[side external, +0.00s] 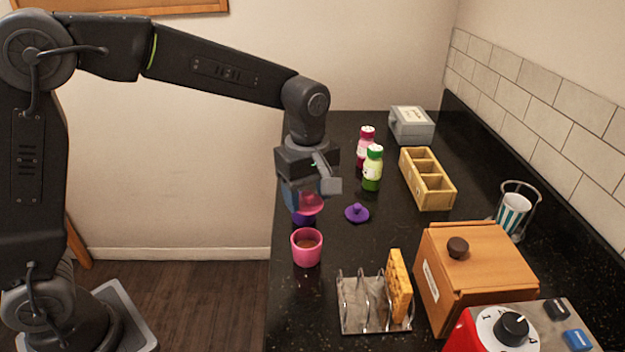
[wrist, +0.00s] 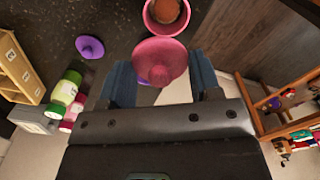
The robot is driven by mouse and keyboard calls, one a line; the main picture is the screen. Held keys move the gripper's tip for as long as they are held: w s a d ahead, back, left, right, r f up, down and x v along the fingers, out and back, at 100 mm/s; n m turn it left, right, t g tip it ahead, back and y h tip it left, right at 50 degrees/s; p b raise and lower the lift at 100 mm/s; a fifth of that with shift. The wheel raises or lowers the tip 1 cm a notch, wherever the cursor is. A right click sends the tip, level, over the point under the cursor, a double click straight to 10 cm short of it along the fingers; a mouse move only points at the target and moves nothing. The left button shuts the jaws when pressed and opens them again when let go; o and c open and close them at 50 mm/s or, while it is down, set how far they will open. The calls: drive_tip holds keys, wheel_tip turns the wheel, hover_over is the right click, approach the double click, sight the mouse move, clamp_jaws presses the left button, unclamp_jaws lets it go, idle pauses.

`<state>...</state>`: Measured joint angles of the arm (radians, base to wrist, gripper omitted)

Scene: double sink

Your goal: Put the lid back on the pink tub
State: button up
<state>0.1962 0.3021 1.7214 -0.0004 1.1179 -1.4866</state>
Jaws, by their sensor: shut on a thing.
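The pink tub (side external: 307,250) stands open on the dark counter near its left edge, with brown contents showing inside. In the wrist view the tub (wrist: 150,22) is at the top, just beyond the lid. My gripper (side external: 308,188) is shut on the pink lid (side external: 312,204), which is held above the counter, behind and above the tub and apart from it. In the wrist view the lid (wrist: 160,55) sits between the two blue fingers and looks slightly tilted. It hides most of a purple tub below.
The purple tub (side external: 303,219) stands behind the pink one, partly hidden. A purple lid (side external: 357,213) lies to its right. A toast rack (side external: 362,318) stands in front. Bottles (side external: 372,172), a wooden divided box (side external: 440,196) and a wooden bin (side external: 470,285) stand further right.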

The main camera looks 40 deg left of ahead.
drive_tip(key=shift+s+d, duration=0.5)
drive_tip(key=shift+s, duration=0.25)
drive_tip(key=shift+f, duration=3.15)
drive_tip(key=shift+f, duration=0.15)
drive_tip(key=o, duration=1)
drive_tip(key=shift+o, duration=0.2)
drive_tip(key=shift+o, duration=0.8)
drive_tip(key=shift+r, duration=3.5)
